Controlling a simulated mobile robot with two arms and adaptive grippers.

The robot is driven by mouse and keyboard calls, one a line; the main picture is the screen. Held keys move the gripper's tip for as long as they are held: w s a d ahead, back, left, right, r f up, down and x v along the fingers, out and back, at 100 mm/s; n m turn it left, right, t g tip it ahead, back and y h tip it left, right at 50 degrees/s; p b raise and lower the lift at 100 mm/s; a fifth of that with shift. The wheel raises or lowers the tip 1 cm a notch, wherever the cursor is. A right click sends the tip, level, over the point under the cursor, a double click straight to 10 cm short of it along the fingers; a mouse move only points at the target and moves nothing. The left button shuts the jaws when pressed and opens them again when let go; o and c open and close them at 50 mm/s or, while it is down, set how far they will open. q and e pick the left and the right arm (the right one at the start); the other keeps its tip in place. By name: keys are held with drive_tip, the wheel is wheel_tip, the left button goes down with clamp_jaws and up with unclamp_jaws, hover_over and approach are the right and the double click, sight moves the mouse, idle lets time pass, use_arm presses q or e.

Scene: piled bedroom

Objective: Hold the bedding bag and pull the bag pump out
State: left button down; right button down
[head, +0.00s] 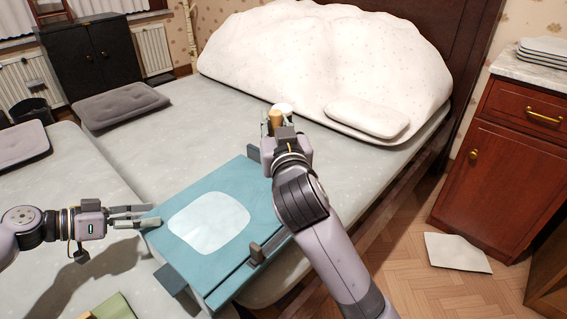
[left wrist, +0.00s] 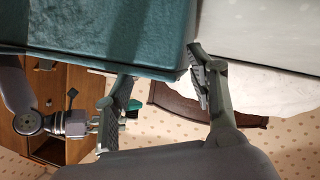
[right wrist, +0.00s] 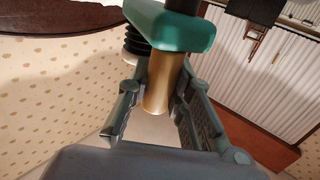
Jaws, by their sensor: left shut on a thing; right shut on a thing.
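The teal bedding bag (head: 260,225) with a pale window lies on the bed. My left gripper (head: 143,216) is shut on its left corner. In the left wrist view the bag (left wrist: 95,30) reaches between the fingers (left wrist: 160,68). The bag pump (head: 275,119) shows as a brass-coloured cylinder at my right gripper (head: 278,128), above the bag's far edge. In the right wrist view my right gripper (right wrist: 160,88) is shut on the pump (right wrist: 160,88), which has a teal head and a dark ribbed part. The right arm hides part of the bag; whether the pump still touches it is unclear.
A white bedding heap (head: 310,60) and a small pillow (head: 368,117) lie at the headboard end. Grey cushions (head: 120,104) lie at the left. A wooden cabinet (head: 505,150) stands right, and a white sheet (head: 457,251) lies on the floor. The bed's middle is clear.

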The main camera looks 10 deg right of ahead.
sight(275, 111)
use_arm(q)
drive_tip(key=shift+s+a+f, duration=0.15)
drive_tip(key=shift+a+f, duration=0.05)
drive_tip(key=shift+f, duration=0.25)
use_arm(e)
drive_tip(key=shift+r, duration=1.15)
use_arm(q)
drive_tip(key=shift+d+r+p, duration=0.1)
drive_tip(key=shift+r+p, duration=0.05)
drive_tip(key=shift+p, duration=0.9)
use_arm(e)
drive_tip(key=shift+r, duration=1)
use_arm(q)
drive_tip(key=c, duration=0.8)
unclamp_jaws()
drive_tip(key=shift+d, duration=0.15)
drive_tip(key=shift+o, duration=0.8)
drive_tip(key=shift+r, duration=0.15)
drive_tip(key=shift+o, duration=0.3)
drive_tip(key=o, duration=0.3)
drive_tip(key=shift+r, duration=0.15)
drive_tip(key=shift+o, duration=0.6)
